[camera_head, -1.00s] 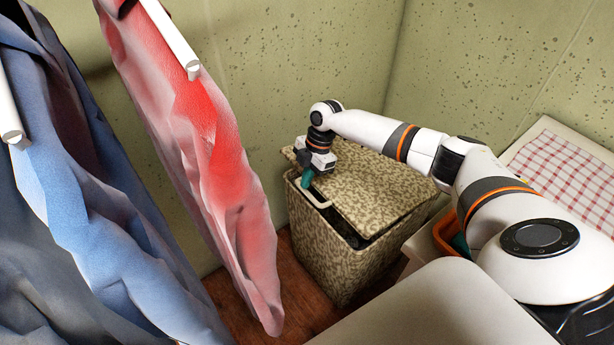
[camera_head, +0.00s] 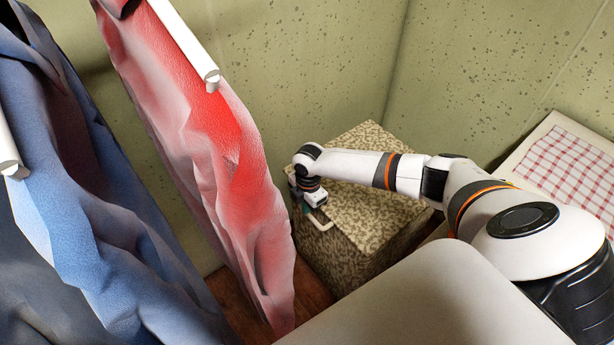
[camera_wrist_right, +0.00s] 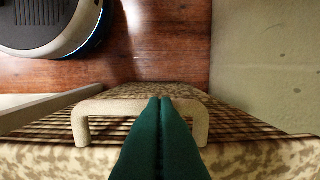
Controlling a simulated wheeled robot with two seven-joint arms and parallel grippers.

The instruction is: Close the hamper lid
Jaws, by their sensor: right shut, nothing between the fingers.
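The hamper (camera_head: 345,262) is a box with a mottled tan and brown pattern, standing in the corner. Its lid (camera_head: 375,200) lies over the top in the head view, and I see no dark gap along the visible front edge. My right gripper (camera_head: 303,207) is at the lid's left edge, beside the pale handle (camera_head: 321,220), partly hidden by its own wrist. In the right wrist view, its green fingers (camera_wrist_right: 160,130) are pressed together and empty, overlapping the pale handle (camera_wrist_right: 88,118). My left gripper is out of view.
Concrete walls (camera_head: 300,60) stand behind the hamper. A red-and-white checked cloth (camera_head: 565,170) lies on a surface at right. Wooden floor (camera_wrist_right: 165,55) shows below.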

